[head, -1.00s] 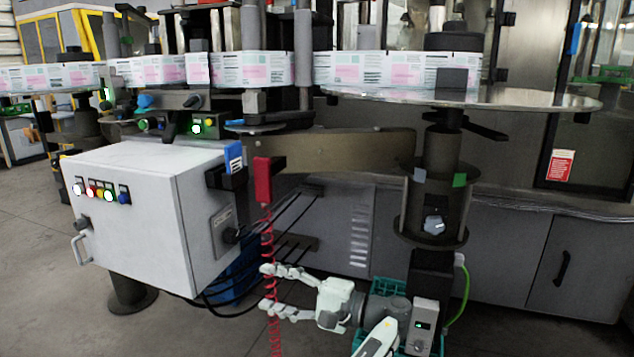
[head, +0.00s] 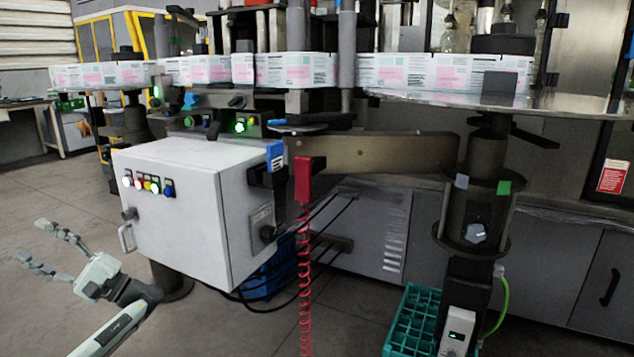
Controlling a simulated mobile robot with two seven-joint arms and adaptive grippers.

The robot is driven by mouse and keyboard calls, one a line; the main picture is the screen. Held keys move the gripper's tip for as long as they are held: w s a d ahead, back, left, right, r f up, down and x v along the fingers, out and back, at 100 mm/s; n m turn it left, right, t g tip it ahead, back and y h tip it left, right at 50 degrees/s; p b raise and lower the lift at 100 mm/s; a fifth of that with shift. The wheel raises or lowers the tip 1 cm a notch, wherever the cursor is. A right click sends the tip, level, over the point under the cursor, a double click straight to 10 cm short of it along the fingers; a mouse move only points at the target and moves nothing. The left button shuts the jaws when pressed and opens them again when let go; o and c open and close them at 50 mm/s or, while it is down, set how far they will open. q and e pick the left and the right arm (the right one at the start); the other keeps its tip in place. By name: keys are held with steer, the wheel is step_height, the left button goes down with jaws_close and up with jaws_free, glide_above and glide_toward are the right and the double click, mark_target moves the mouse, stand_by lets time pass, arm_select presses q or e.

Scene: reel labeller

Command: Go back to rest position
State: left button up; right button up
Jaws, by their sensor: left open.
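My left gripper (head: 48,252) is at the lower left of the head view, its arm coming in from the bottom left. Its two fingers are spread apart and nothing is between them. It is over the floor, left of the white control box (head: 178,210) and apart from it. My right gripper is not in view.
The control box has lit buttons and a handle on its left side. A red tool with a coiled red cord (head: 304,265) hangs right of it. A teal crate (head: 412,318) stands on the floor at the lower right. The floor (head: 60,195) at left is clear.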

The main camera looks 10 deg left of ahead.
arm_select(q)
steer(key=s+a+r+n+g, duration=0.1)
steer(key=s+a+r+g, duration=0.1)
steer(key=a, duration=0.1)
steer(key=s+f+m+t+h, duration=0.2)
steer(key=f+m+t+h, duration=0.15)
steer(key=f, duration=0.55)
steer(key=s+f+m+t+h, duration=0.2)
steer(key=f+t, duration=0.3)
steer(key=f, duration=0.5)
steer(key=s+d+f+t+h, duration=0.2)
steer(key=s+d+f+h, duration=0.1)
steer(key=f, duration=0.4)
steer(key=s+d+f+t+h, duration=0.1)
steer(key=s+d+f+h, duration=0.25)
steer(key=f, duration=0.35)
steer(key=s+d+f+h, duration=0.3)
steer(key=d+h, duration=0.1)
steer(key=d, duration=0.6)
steer(key=s+d+f+n+h, duration=0.1)
steer(key=s+d+f+h, duration=0.2)
steer(key=d, duration=0.7)
steer(key=s+d+f+n+h, duration=0.1)
steer(key=s+d+f+h, duration=0.2)
steer(key=d, duration=0.6)
steer(key=shift+s+d+f+t+h, duration=0.25)
steer(key=shift+s+d+t+h, duration=0.15)
steer(key=shift+s+h, duration=0.55)
steer(key=shift+n, duration=0.25)
